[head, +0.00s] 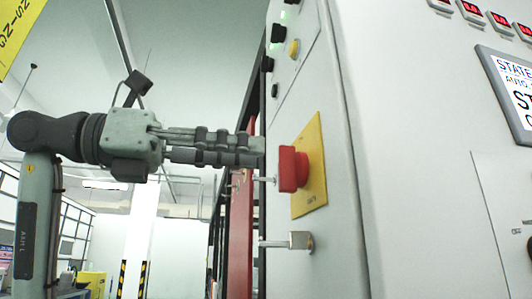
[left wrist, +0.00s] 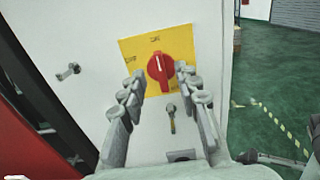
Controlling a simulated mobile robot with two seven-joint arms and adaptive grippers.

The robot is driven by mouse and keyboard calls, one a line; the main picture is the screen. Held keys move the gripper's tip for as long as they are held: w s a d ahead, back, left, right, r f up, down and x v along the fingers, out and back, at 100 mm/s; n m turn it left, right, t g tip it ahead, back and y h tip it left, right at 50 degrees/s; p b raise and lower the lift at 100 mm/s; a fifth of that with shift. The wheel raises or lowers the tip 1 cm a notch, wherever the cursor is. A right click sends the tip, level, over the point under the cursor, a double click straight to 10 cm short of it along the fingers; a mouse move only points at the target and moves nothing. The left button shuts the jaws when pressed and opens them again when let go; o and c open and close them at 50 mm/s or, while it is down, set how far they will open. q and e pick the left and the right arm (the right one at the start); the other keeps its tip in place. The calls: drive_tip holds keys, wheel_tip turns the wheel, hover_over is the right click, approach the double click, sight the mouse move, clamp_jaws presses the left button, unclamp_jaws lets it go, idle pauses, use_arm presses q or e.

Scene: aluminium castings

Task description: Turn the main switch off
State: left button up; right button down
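The main switch is a red rotary knob (head: 292,169) on a yellow plate (head: 313,178) on the cabinet's side face. In the left wrist view the gripper (left wrist: 159,78) is open, with fingers spread to either side of the knob. I cannot tell whether they touch it. My right gripper is not in view.
A metal handle (head: 290,241) sticks out below the switch; a key-like part (left wrist: 172,117) shows below it in the left wrist view. Small buttons (head: 294,48) sit above. A display screen (head: 512,88) is on the cabinet's right face. A red frame (head: 240,230) stands behind.

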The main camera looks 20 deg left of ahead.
sight(279, 157)
use_arm(q)
drive_tip(key=x, duration=0.3)
drive_tip(key=shift+w+d, duration=0.2)
drive_tip(key=shift+d, duration=0.05)
drive_tip(key=shift+w+d, duration=0.1)
drive_tip(key=shift+d, duration=0.05)
drive_tip(key=shift+w, duration=0.1)
drive_tip(key=shift+c, duration=0.7)
drive_tip(key=c, duration=0.5)
clamp_jaws()
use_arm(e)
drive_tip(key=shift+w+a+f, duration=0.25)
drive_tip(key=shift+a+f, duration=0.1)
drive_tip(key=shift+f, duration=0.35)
